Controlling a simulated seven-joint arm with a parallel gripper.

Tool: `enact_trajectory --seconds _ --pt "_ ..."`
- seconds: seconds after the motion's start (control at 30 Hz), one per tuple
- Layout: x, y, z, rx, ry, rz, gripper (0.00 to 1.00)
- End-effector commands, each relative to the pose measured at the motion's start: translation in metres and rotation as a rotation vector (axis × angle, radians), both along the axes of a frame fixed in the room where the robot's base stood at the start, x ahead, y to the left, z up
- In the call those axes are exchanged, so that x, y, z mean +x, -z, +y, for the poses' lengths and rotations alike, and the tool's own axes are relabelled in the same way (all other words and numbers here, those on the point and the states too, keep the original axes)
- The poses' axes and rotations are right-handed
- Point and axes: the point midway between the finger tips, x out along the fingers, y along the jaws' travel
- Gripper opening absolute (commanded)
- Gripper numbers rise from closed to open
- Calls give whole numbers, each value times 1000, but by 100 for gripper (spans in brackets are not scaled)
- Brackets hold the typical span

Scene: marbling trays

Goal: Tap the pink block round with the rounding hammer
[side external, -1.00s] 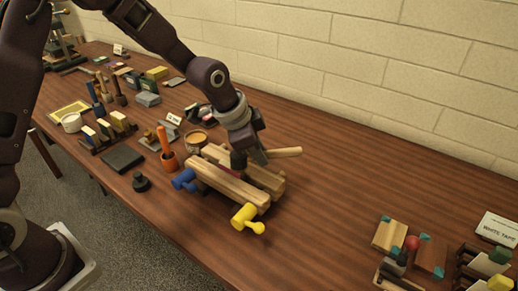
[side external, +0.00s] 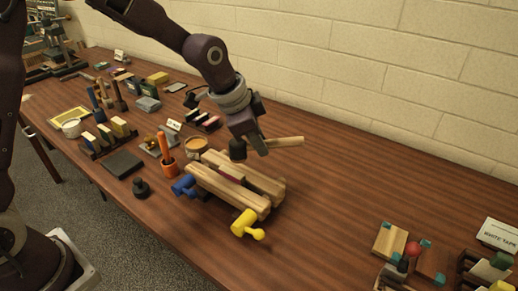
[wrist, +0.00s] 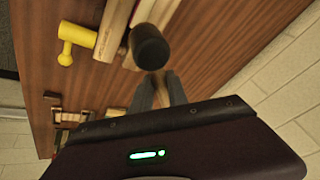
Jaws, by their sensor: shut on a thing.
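The rounding hammer has a dark head (side external: 237,149) and a pale wooden handle (side external: 286,142). My gripper (side external: 260,147) is shut on the hammer and holds it with the head above the wooden clamp. In the wrist view the black head (wrist: 150,47) shows just beyond my fingertips (wrist: 160,90). The pink block (side external: 231,174) is a dark pink strip between the two long wooden beams (side external: 228,190) of the clamp. The head appears apart from the block, with a gap below it. In the wrist view the pink block is not visible.
A yellow mallet-shaped handle (side external: 246,225) and a blue one (side external: 184,186) stick out from the clamp's near side. An orange-handled tool (side external: 165,150) stands in a pot to the left. The table right of the clamp is clear up to small wooden boards (side external: 390,240).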

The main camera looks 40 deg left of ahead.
Motion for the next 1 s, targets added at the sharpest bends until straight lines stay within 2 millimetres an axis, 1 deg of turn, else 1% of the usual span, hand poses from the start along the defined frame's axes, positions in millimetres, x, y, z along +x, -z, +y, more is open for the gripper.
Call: enact_trajectory --seconds 0.5,0.57,0.83,1.0 --pt "0 -1 0 -1 0 -2 0" --pt "0 3 0 -1 0 -1 0" --pt "0 30 0 1 0 1 0" --pt "0 38 0 1 0 -1 0"
